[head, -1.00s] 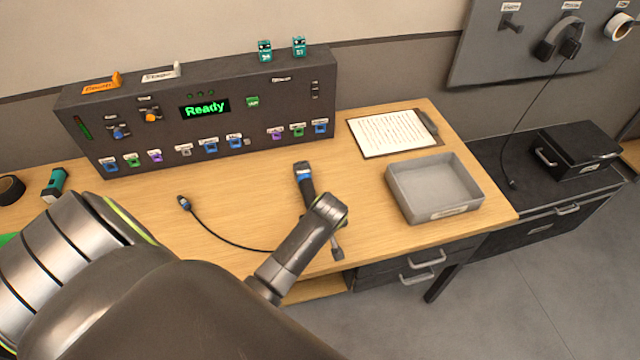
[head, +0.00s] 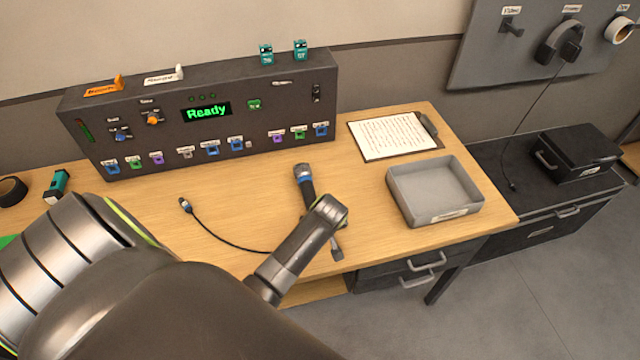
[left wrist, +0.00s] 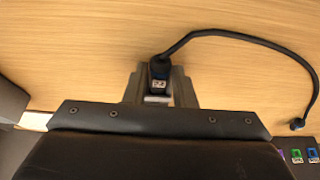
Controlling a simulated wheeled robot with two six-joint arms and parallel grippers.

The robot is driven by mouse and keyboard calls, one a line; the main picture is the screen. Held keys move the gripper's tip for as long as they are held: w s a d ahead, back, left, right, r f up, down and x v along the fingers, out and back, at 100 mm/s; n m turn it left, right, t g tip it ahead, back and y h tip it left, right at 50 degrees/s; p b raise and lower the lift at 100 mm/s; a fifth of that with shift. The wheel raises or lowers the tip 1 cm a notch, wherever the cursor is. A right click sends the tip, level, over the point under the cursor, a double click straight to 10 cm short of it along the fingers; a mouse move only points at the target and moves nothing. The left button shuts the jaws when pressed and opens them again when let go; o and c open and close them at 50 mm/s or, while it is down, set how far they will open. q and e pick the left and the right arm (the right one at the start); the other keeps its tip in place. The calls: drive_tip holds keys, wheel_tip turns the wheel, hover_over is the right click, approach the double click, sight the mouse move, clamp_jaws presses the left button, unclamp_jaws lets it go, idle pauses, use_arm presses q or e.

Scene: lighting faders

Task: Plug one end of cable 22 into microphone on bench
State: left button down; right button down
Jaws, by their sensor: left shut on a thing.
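The microphone (head: 304,180), dark with a grey head and a blue band, lies on the bench. Its near end is hidden behind my left arm. My left gripper (left wrist: 158,88) is shut on one plug of the dark cable (left wrist: 222,33); this plug (left wrist: 159,72) has a small white label, too small to read surely. In the head view my left wrist covers most of the gripper and the held plug. The cable's other plug (head: 184,204) lies free on the bench at left, and it also shows in the left wrist view (left wrist: 297,124). My right gripper is not in view.
The fader console (head: 205,120) with a "Ready" display stands along the back. A grey tray (head: 472,207) and a clipboard (head: 394,135) are at right. A black case (head: 575,155) sits on the side cabinet. The bench around the free plug is clear.

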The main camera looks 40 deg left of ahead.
use_arm(q)
drive_tip(key=c, duration=1.1)
unclamp_jaws()
drive_tip(key=shift+b+v, duration=0.45)
drive_tip(key=shift+v, duration=8.25)
drive_tip(key=shift+s, duration=0.1)
